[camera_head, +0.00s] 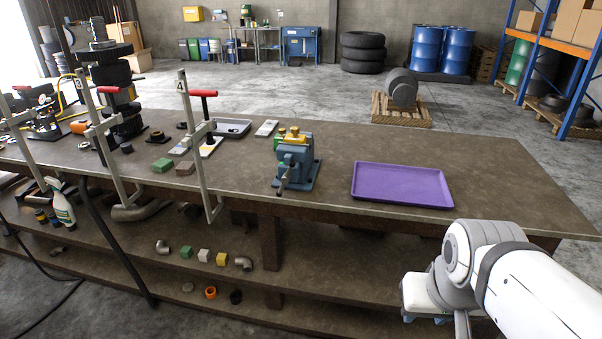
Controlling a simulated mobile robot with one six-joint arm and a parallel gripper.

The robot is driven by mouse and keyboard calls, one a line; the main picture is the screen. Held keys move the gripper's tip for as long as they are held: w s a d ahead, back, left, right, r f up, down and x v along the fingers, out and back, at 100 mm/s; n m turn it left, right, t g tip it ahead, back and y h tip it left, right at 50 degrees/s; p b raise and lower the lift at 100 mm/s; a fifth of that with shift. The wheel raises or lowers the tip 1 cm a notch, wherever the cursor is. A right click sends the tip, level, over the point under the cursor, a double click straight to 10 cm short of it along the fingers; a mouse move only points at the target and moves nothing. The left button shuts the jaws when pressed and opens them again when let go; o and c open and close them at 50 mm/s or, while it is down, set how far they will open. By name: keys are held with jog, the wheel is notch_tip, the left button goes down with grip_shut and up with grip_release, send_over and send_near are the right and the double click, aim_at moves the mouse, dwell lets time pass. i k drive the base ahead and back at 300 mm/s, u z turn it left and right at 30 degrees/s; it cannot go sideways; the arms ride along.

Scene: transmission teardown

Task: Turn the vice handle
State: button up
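The blue-grey vice (293,158) stands on the workbench (345,150), a little right of the bench's middle. Its handle (283,179) is a thin grey bar at the front of the vice, facing the near edge and slanting. Yellow and green pieces show at the top of the vice, by the jaws; I cannot tell if they are clamped. My white and grey arm is at the lower right, low in front of the bench and well apart from the vice. I cannot make out my gripper's fingers.
A purple tray (402,185) lies empty right of the vice. A clamp with a red handle (196,140) rises at the bench's near edge, left of the vice. The bench's right end is clear. Pipe fittings and blocks lie on lower shelves.

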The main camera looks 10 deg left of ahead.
aim_at(285, 178)
jog(key=u, duration=0.05)
jog(key=i, duration=1)
jog(key=z, duration=0.05)
